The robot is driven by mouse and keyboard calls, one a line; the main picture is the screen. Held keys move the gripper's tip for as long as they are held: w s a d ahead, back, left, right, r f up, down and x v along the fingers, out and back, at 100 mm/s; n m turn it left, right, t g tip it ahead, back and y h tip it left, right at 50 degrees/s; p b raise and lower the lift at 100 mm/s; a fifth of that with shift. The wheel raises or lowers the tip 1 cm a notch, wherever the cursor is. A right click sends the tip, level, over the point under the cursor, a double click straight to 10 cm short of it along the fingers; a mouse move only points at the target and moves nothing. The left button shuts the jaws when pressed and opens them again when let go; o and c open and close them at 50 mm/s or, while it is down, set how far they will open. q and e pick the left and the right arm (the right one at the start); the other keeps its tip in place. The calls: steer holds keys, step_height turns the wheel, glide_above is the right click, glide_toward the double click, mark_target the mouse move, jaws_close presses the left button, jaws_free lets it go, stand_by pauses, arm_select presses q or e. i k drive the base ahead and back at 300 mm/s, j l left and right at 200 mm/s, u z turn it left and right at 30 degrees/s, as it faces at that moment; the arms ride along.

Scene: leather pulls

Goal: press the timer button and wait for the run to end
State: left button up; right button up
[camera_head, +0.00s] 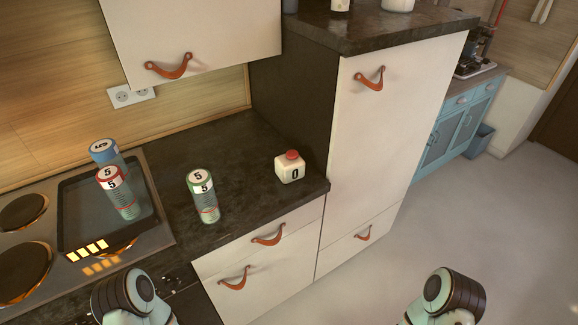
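The timer (290,169) is a small cream block with a red button (292,155) on top and a "0" on its front. It stands on the dark countertop near the right front corner, beside the tall cabinet. The button looks raised, but I cannot tell for sure. Only dark and pale green links of my two arms show at the bottom edge, one at left and one at right. Both are well apart from the timer. Neither gripper's fingers are in view.
A green-capped jar (202,198) marked 5 stands left of the timer. The countertop (240,212) between green jar and timer is clear.

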mark_target(292, 154)
steer(key=i+l, duration=0.15)
steer(key=l, duration=0.25)
steer(key=i+l, duration=0.15)
steer(key=l, duration=0.25)
steer(key=i+l, duration=0.2)
steer(key=l, duration=0.2)
steer(key=u, duration=1.15)
